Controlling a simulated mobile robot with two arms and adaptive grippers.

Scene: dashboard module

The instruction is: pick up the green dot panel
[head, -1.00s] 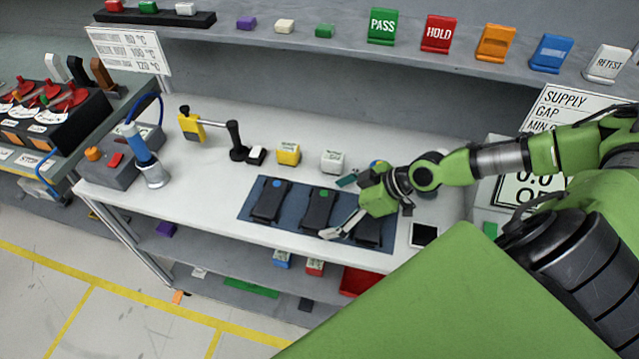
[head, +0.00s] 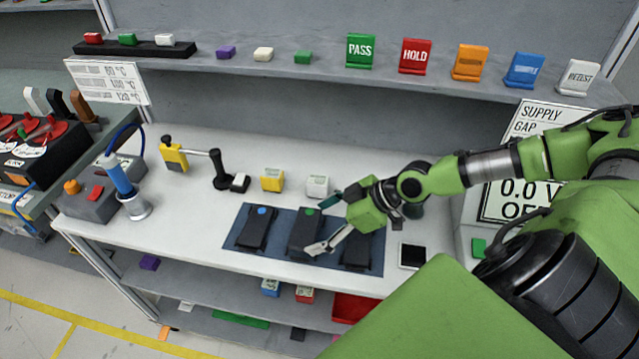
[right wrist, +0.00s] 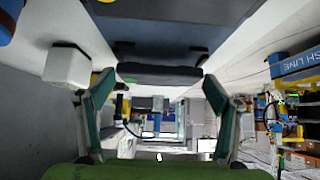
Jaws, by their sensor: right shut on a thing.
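The green dot panel (head: 304,232) is a dark flat panel with a green dot at its far end, in the middle of the blue mat (head: 236,239) in the head view. My right gripper (head: 323,225) is shut on it, with one finger at each side. The panel looks slightly raised above the mat; the exact gap is hard to tell. In the right wrist view, the panel (right wrist: 160,75) shows edge-on between the fingertips of the gripper (right wrist: 158,84). My left gripper is not in view.
The blue dot panel (head: 257,230) lies to the left on the mat. Another dark panel (head: 358,252) lies to the right, partly hidden by my gripper. A white block (head: 317,187) and a yellow block (head: 271,180) stand behind.

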